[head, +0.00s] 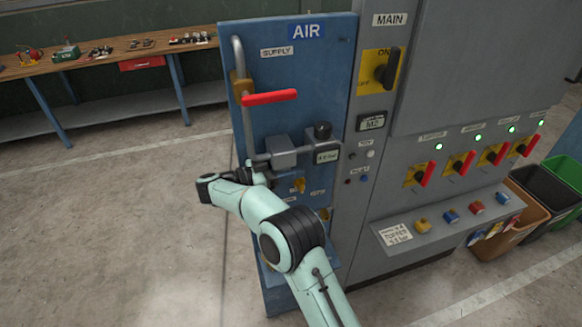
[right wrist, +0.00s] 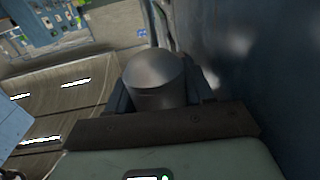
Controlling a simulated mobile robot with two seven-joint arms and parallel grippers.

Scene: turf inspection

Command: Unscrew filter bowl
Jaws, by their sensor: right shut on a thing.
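The filter bowl (right wrist: 155,82) is a smooth grey cylinder with a rounded end in the right wrist view. It sits between the two dark fingers of my right gripper (right wrist: 160,98), which is shut on it. In the head view my right gripper (head: 258,172) is at the blue AIR panel (head: 330,60), just below the grey filter block (head: 280,153). The bowl is mostly hidden there by my gripper and arm. Whether the bowl still joins the block cannot be told. My left gripper is not in view.
A red-handled valve (head: 270,97) sticks out above the block. A black knob (head: 322,130) and a pressure display (head: 327,156) are to its right. The grey MAIN cabinet (head: 440,90) stands at right, bins beyond it. A workbench (head: 110,55) is at back left. The left floor is clear.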

